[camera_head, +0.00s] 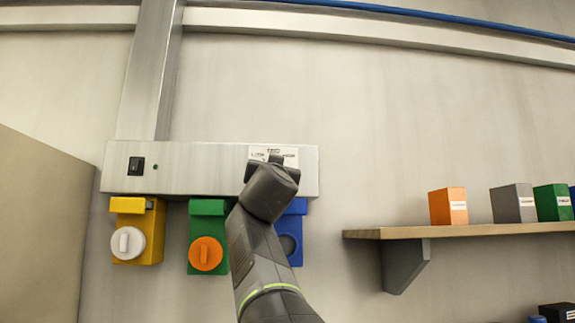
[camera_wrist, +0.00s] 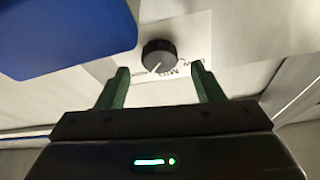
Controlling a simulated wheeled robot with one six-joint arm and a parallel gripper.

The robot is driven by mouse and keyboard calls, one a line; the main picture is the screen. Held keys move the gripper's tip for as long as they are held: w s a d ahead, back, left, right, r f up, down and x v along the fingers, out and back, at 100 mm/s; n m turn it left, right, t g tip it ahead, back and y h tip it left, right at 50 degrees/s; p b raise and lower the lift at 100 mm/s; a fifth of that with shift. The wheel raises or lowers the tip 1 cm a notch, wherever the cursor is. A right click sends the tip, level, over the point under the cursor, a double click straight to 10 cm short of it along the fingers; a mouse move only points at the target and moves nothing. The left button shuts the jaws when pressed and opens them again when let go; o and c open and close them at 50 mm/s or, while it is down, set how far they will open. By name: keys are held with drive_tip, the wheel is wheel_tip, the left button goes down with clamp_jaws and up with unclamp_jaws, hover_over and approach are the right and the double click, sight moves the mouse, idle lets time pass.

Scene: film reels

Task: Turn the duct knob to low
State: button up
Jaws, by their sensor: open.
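The duct knob (camera_wrist: 159,57) is a small black round knob with a white pointer line, on a white label plate (camera_wrist: 150,90) in the wrist view. My gripper (camera_wrist: 160,72) is open, its two green fingers apart, with the knob between and just beyond the fingertips. I see no contact between fingers and knob. In the head view the label (camera_head: 273,154) sits at the right part of a grey metal duct panel (camera_head: 215,169). My arm covers the knob there, and the fingers are hidden. The label's words are too blurred to read fully.
Below the panel hang a yellow unit (camera_head: 153,245) with a white knob, a green unit (camera_head: 208,208) with an orange knob, and a blue unit (camera_head: 296,207) partly behind my arm. A wooden shelf (camera_head: 480,230) with several boxes is at right. A cabinet side (camera_head: 40,230) stands left.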

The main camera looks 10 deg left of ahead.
drive_tip(key=shift+p+x, duration=0.4)
drive_tip(key=shift+x, duration=0.8)
drive_tip(key=shift+c, duration=0.4)
drive_tip(key=c, duration=0.9)
